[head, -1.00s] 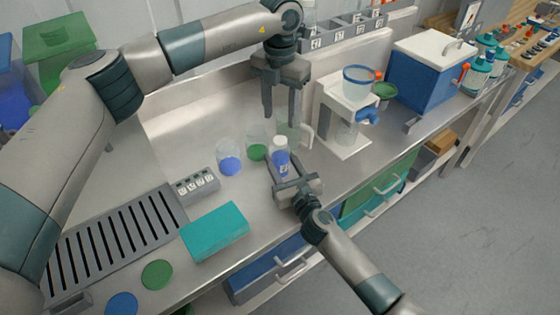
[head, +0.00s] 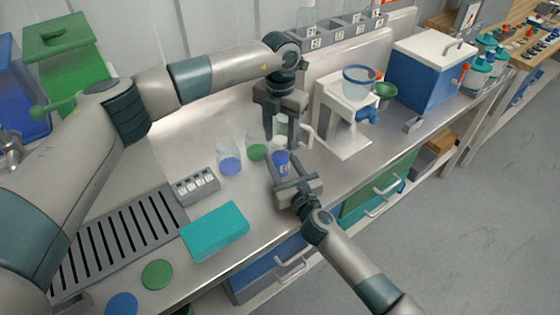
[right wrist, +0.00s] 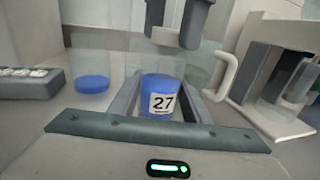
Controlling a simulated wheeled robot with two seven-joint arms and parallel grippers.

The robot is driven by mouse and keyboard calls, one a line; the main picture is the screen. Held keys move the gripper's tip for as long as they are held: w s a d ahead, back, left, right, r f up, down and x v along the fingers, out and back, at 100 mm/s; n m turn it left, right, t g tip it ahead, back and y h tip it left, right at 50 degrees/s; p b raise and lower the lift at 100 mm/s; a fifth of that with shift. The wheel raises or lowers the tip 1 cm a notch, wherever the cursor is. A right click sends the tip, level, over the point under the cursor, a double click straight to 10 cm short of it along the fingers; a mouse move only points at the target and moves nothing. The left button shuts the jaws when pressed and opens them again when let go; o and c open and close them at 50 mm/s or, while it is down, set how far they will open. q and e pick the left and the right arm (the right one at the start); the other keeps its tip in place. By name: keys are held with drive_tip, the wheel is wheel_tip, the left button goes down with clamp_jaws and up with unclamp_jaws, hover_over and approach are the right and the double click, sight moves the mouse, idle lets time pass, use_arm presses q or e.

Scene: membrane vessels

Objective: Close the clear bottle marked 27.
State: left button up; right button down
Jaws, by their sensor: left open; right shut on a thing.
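The clear bottle marked 27 (head: 281,159) stands upright at the counter's front, with blue contents low inside it. In the right wrist view its label 27 (right wrist: 163,103) faces me. My right gripper (head: 284,168) is shut on the bottle from the front, one finger on each side. My left gripper (head: 281,139) points down over the bottle's top, with its fingers open. It also shows in the right wrist view (right wrist: 178,40), above the bottle.
A clear vessel with blue contents (head: 230,160) and one with green (head: 257,151) stand left of the bottle. A handled clear jug (head: 305,133) is close behind it. A white stand (head: 345,140) is to the right, a teal box (head: 215,231) front left.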

use_arm(q)
drive_tip(key=shift+c, duration=0.6)
drive_tip(key=c, duration=1)
drive_tip(key=shift+o, duration=0.2)
drive_tip(key=o, duration=1.3)
drive_tip(key=shift+c, duration=0.2)
wheel_tip(320, 180, up, 12)
use_arm(e)
drive_tip(key=c, duration=0.9)
unclamp_jaws()
